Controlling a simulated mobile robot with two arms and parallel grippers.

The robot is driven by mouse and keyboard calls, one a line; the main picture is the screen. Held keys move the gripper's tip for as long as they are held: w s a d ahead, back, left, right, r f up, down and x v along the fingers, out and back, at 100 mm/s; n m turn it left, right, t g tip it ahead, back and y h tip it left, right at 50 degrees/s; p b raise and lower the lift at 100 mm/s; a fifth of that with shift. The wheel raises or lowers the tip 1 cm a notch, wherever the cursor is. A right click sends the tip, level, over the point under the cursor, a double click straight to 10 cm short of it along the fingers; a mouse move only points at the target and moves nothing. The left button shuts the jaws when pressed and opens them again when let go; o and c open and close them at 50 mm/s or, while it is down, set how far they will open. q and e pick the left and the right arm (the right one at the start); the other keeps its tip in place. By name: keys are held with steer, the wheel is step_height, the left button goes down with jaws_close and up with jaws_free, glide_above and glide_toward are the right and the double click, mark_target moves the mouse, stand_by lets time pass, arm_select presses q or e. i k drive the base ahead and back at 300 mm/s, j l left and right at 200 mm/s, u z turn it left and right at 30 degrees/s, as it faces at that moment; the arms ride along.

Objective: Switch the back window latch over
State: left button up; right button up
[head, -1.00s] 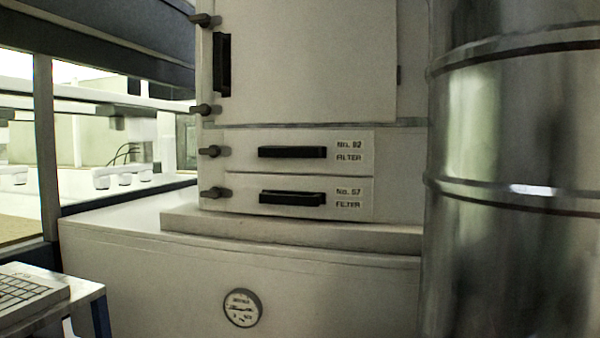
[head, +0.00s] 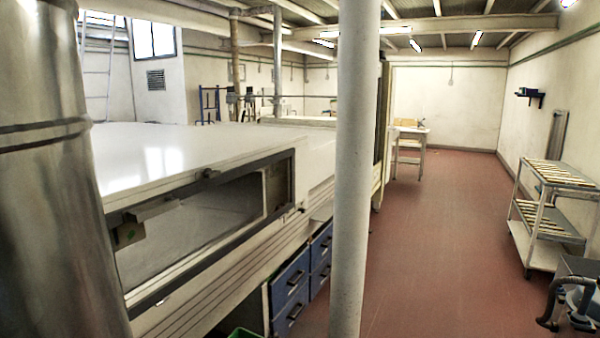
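A long window (head: 215,210) in a dark frame is set in the side of the white tunnel housing (head: 150,150), at the left of the head view. A small dark fitting (head: 210,173) sits on the top rail of its frame. Another small dark piece (head: 300,209) is near the far end of the frame. I cannot tell whether either is the back window latch, or how a latch is set. Neither of my grippers is in view.
A shiny metal cylinder (head: 50,190) stands close at left and a white pillar (head: 352,170) at centre. Blue drawers (head: 290,290) lie under the tunnel. The red floor (head: 440,240) is open right of the pillar. A shelf cart (head: 545,215) stands along the right wall.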

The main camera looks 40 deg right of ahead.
mark_target(208, 172)
steer(key=z, duration=0.7)
